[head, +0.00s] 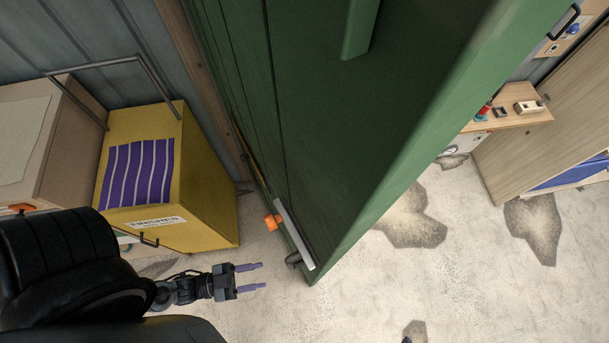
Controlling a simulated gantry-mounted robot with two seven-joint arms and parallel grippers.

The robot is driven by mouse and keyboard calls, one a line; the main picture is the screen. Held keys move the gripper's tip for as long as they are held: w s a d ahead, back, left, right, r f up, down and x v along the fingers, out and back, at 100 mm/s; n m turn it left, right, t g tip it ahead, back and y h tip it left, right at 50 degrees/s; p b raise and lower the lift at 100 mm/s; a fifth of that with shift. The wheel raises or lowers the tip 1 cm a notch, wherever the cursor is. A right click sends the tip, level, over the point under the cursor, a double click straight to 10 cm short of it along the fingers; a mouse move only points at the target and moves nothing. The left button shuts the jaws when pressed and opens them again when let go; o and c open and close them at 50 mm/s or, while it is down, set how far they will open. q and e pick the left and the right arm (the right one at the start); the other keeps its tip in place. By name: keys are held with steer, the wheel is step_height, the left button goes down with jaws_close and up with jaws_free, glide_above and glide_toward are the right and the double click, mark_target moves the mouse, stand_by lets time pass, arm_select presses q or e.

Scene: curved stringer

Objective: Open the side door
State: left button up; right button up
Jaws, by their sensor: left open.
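The green side door (370,130) fills the middle of the head view. It stands out at an angle from the wooden frame (207,90) on the left, with floor visible on both sides of its near end. A grey metal plate (296,235) is on the door near its near end, with an orange knob (272,221) and a small dark part (293,259) beside it. My left gripper (262,276) is open and empty, its two purple-grey fingers pointing right. It is just short of the door's near end and appears apart from it. My right gripper is out of view.
A yellow cabinet (205,190) with a purple striped panel stands left, close to my left arm. A tan box (75,150) is beside it. Beyond the door, a wooden shelf (535,113) and wooden panel (530,155) stand right. The patchy floor (440,290) at lower right is clear.

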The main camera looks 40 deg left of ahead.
arm_select(q)
steer(key=b+v, duration=0.1)
steer(key=v, duration=0.6)
steer(key=shift+s+a, duration=0.3)
steer(key=shift+f, duration=0.1)
